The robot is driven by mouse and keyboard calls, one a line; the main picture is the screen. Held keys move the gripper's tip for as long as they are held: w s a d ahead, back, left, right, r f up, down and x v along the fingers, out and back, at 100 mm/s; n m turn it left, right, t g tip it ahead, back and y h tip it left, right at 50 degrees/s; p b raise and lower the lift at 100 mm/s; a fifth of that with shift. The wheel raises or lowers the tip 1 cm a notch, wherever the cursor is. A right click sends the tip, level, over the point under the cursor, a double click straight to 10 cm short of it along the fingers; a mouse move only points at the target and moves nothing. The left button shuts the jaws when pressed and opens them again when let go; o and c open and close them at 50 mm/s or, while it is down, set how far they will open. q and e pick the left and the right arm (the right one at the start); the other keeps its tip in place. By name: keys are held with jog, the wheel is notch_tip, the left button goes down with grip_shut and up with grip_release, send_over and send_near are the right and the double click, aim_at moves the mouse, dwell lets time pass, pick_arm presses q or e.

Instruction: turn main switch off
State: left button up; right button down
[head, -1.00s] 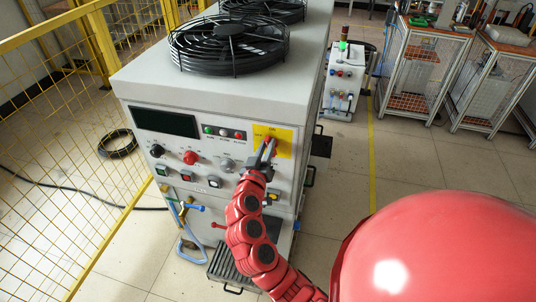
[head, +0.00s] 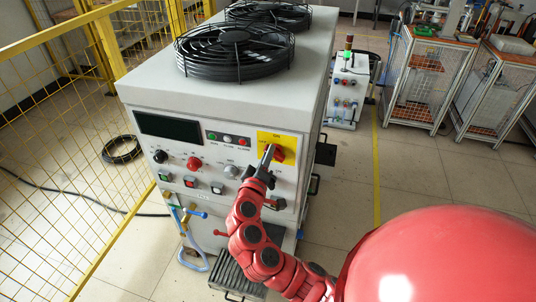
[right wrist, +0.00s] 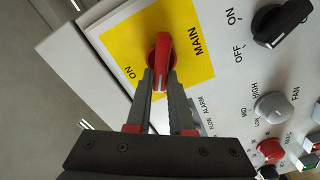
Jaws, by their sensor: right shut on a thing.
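The red main switch (head: 278,154) sits on a yellow plate (head: 288,140) at the upper right of the heater's front panel. In the right wrist view its red handle (right wrist: 164,48) stands on the yellow plate, between the ON and MAIN labels. My right gripper (head: 268,153) is at the switch in the head view. In the right wrist view its fingers (right wrist: 159,84) are shut on the near end of the handle, partly hiding it. My left gripper is out of view.
The heater's panel holds a black knob (right wrist: 281,22), a grey fan knob (right wrist: 272,107) and a red knob (right wrist: 270,150) near the switch. A yellow mesh fence (head: 75,130) stands at left.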

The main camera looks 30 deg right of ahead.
dwell(0.5)
jog(key=c, duration=0.8)
grip_release()
jog(key=shift+c, duration=0.2)
jog(key=shift+o, duration=0.2)
jog(key=shift+d, duration=0.1)
